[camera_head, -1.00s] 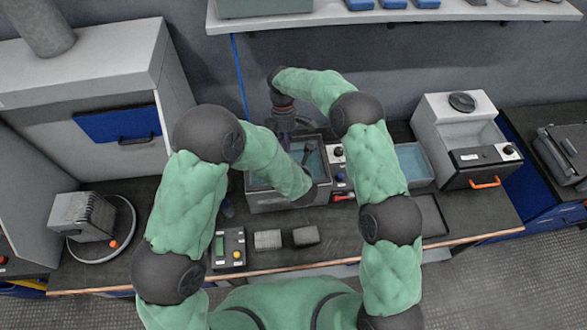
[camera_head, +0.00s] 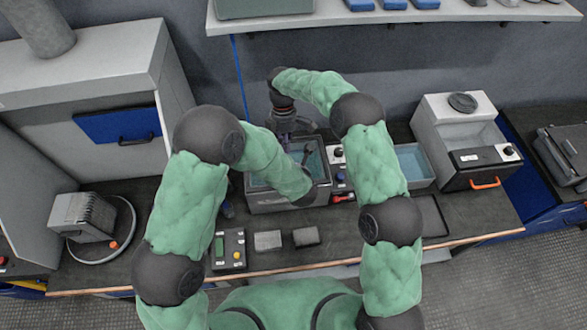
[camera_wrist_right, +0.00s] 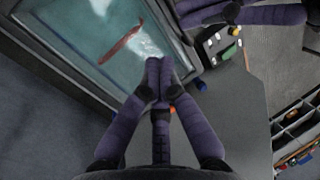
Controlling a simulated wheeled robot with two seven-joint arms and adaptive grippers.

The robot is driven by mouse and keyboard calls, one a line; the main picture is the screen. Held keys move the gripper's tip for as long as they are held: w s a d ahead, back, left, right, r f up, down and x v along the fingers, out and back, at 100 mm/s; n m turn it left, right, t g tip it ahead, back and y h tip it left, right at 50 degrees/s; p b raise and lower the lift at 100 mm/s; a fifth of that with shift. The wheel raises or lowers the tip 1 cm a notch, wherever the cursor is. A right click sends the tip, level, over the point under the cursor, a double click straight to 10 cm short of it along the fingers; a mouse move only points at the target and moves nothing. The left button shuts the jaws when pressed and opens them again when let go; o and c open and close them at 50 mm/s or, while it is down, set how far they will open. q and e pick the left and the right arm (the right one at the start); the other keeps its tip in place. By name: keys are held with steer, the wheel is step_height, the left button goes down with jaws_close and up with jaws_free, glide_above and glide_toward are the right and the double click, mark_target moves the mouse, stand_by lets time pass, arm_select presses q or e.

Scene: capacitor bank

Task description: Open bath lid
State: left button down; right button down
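The bath is a grey metal box (camera_head: 285,204) with a teal inside, at the middle of the bench, partly behind my left arm. A thin dark bar (camera_head: 307,154) shows over the teal; in the right wrist view it looks reddish brown (camera_wrist_right: 122,42). I cannot tell whether a clear lid covers the bath. My right gripper (camera_head: 289,120) is at the bath's back edge. In the right wrist view its fingertips (camera_wrist_right: 158,68) are together at the rim, with nothing visible between them. My left gripper (camera_wrist_right: 240,14) is beside the bath, mostly hidden in the head view; its opening is unclear.
A control box (camera_head: 229,249) with green and yellow parts and two small blocks (camera_head: 268,240) lie in front of the bath. A panel with knobs (camera_head: 338,168) and a second teal basin (camera_head: 414,165) stand to its right. A white machine with an orange handle (camera_head: 485,183) is farther right.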

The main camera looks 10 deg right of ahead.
steer(key=c, duration=1.1)
jaws_free()
